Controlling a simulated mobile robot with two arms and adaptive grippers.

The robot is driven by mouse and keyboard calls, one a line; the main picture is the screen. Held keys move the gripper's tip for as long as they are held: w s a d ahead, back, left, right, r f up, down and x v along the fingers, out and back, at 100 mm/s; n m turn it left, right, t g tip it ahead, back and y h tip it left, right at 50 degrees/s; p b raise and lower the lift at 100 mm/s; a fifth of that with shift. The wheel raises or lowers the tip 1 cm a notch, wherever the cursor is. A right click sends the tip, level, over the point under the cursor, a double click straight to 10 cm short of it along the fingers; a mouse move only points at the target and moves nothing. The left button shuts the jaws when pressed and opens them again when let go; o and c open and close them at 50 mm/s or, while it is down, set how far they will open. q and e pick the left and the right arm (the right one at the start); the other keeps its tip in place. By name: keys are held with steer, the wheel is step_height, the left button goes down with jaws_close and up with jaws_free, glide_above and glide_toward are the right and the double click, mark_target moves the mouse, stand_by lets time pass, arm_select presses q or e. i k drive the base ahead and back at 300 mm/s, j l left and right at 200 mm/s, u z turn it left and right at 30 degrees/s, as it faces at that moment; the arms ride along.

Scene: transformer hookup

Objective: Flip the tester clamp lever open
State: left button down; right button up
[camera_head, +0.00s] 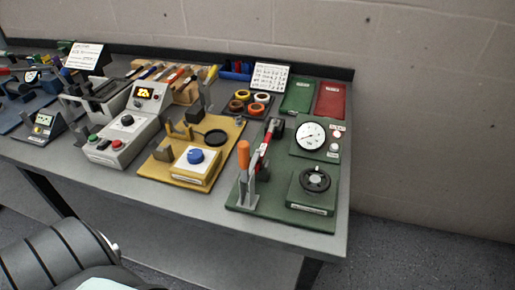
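A green board (270,207) at the right end of the bench carries a lever with an orange handle (243,154), standing upright on a grey bracket (246,188). A red and white bar (264,150) slants up behind the handle to a black part (276,126). This looks like the tester clamp, but I cannot tell for certain, nor whether it is clamped. The board also holds a round white gauge (310,136) and a black dial (315,179). Neither of my grippers is in view; nothing touches the lever.
Further left is a grey box with a lit display (150,93). Tape rolls (241,95) and green and red booklets (331,99) lie behind. The bench's right edge is close by.

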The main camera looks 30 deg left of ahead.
mark_target(244, 148)
steer(key=k+j, duration=0.2)
steer(key=j, duration=0.15)
steer(key=k+j, duration=0.2)
steer(key=j, duration=0.15)
steer(key=k+j, duration=0.2)
steer(key=j, duration=0.15)
steer(key=l+u, duration=0.05)
